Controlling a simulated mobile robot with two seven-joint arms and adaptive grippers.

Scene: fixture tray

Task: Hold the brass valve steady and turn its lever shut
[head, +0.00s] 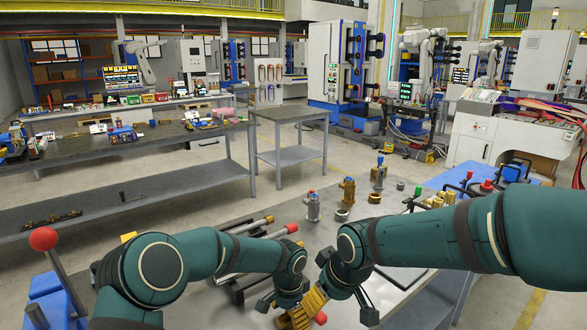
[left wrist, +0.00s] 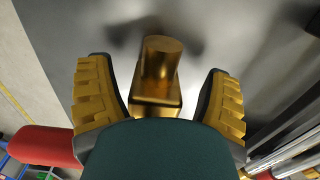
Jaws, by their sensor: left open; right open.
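A brass piece (left wrist: 160,85), a round stub on a square block, stands between the two yellow-padded fingers of my left gripper (left wrist: 160,100) in the left wrist view. The fingers are apart, with a gap on each side of the brass. My right gripper (head: 330,298) is open at the bottom of the head view, close beside my left gripper (head: 290,308). A small red tip (head: 320,318) shows beside the yellow pads; I cannot tell whether it is the lever's end. Most of the valve is hidden in the head view by my wrists and fingers.
On the grey table (head: 240,222) stand a silver valve (head: 313,207), a brass-coloured valve with a blue top (head: 348,191) and a brass ring (head: 342,215). Rods with orange and red ends (head: 291,229) lie left of them. A red ball lever (head: 43,239) stands at far left.

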